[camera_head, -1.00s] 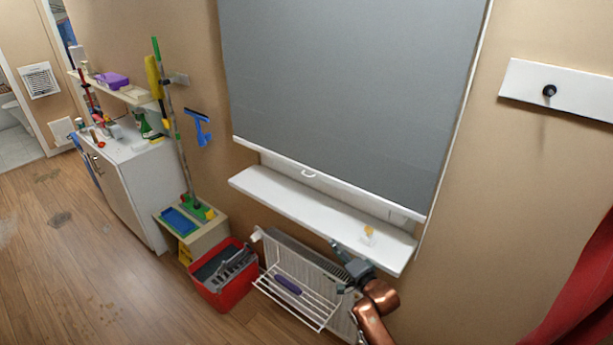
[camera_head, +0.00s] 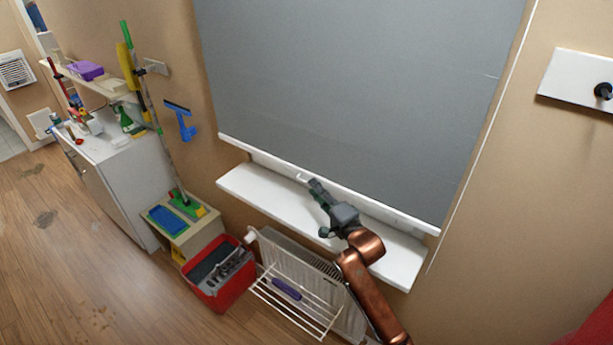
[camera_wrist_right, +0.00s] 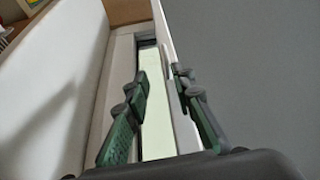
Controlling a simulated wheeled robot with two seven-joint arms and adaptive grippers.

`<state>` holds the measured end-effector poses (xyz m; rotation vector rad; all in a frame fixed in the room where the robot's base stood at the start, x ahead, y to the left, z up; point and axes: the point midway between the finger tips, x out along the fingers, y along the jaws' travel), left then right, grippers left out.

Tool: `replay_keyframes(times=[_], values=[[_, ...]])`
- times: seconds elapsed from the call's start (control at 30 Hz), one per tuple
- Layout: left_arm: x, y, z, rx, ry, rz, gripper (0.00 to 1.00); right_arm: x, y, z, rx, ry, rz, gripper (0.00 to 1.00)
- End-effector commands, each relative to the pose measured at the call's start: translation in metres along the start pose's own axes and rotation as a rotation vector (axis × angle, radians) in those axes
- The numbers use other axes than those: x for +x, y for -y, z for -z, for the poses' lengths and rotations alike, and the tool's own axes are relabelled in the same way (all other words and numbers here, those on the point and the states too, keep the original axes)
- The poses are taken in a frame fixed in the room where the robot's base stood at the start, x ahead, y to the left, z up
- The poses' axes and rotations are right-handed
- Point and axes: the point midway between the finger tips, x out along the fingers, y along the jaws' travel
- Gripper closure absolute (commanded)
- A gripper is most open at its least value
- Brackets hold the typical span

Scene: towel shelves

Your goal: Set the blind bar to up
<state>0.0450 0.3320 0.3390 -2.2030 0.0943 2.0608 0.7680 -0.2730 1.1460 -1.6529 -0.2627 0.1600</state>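The grey roller blind (camera_head: 350,90) covers most of the window. Its white bottom bar (camera_head: 268,160) hangs low, a little above the white sill, with a small handle (camera_head: 302,178) near its middle. My right gripper (camera_head: 319,206) is at the bar, just right of the handle, and covers part of it. In the right wrist view its two fingers (camera_wrist_right: 160,73) are apart, with the white bar (camera_wrist_right: 178,110) running between them, closer to the right finger. Whether a finger touches the bar I cannot tell. My left gripper is out of view.
The white sill (camera_head: 245,185) lies under my right arm, with a radiator and drying rack (camera_head: 290,300) below. A red crate (camera_head: 222,290) stands on the floor left of them. A white wall board with a black knob (camera_head: 575,80) is at right.

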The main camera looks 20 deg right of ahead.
Motion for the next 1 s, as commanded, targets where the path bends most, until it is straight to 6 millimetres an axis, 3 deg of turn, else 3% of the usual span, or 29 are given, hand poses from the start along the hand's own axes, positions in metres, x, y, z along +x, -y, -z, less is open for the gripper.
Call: replay_keyframes(times=[0.17,0.4,0.73,1.0], values=[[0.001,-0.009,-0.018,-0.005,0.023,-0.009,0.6,0.029,0.008,-0.01,-0.006,0.003,0.006,0.77],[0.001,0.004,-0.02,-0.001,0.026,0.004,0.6,0.053,0.004,-0.004,-0.004,-0.001,0.003,0.77],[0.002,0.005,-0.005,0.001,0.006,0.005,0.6,0.058,0.003,-0.004,-0.003,0.001,0.001,0.77],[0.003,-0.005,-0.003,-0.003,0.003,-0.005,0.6,0.057,0.004,-0.006,-0.004,0.0,0.002,0.95]])
